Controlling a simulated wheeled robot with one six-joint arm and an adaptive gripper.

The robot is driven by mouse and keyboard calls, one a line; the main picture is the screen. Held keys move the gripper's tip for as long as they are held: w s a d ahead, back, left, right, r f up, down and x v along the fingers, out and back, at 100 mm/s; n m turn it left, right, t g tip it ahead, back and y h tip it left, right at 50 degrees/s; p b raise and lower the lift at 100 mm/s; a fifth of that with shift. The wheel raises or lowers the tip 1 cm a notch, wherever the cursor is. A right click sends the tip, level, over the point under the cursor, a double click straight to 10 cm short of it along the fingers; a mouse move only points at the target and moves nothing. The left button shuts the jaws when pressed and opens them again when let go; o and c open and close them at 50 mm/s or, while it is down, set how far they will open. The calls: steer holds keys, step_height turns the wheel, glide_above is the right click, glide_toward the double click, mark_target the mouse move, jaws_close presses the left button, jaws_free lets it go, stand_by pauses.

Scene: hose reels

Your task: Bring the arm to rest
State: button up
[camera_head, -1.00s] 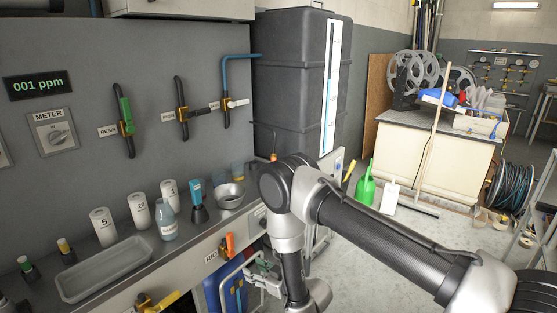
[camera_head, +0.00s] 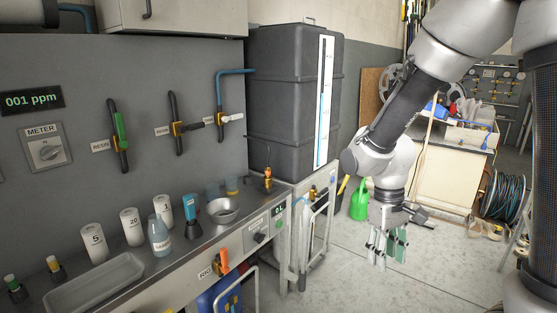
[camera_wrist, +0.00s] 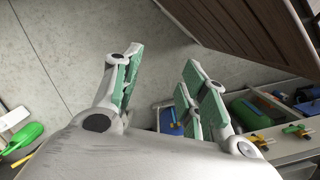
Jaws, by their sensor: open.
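My gripper (camera_head: 388,247) hangs at the right of the head view, fingers pointing down, over the bare floor in front of the bench. Its green-padded fingers stand apart with nothing between them. In the wrist view the open gripper (camera_wrist: 160,95) shows with concrete floor behind the gap. My arm comes down from the upper right of the head view, folded at the elbow, and touches nothing that I can see.
The bench (camera_head: 180,275) on the left holds a tray (camera_head: 95,283), several white cylinders, a bottle (camera_head: 160,238) and a metal bowl (camera_head: 222,211). A dark tank (camera_head: 285,100) stands behind it. A green watering can (camera_head: 359,203) stands on the floor beyond my gripper.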

steer(key=s+d+r+m+t, duration=0.1)
steer(key=s+d+r+t, duration=0.1)
steer(key=r, duration=0.4)
steer(key=s+d+r+m+t, duration=0.2)
steer(key=s+d+r, duration=0.3)
steer(key=r, duration=0.1)
steer(key=s+d+r+m+t+y, duration=0.1)
steer(key=s+d+r+t, duration=0.1)
steer(key=r, duration=0.4)
steer(key=shift+s+d+r+m, duration=0.3)
steer(key=shift+s+d, duration=0.55)
steer(key=shift+d, duration=0.3)
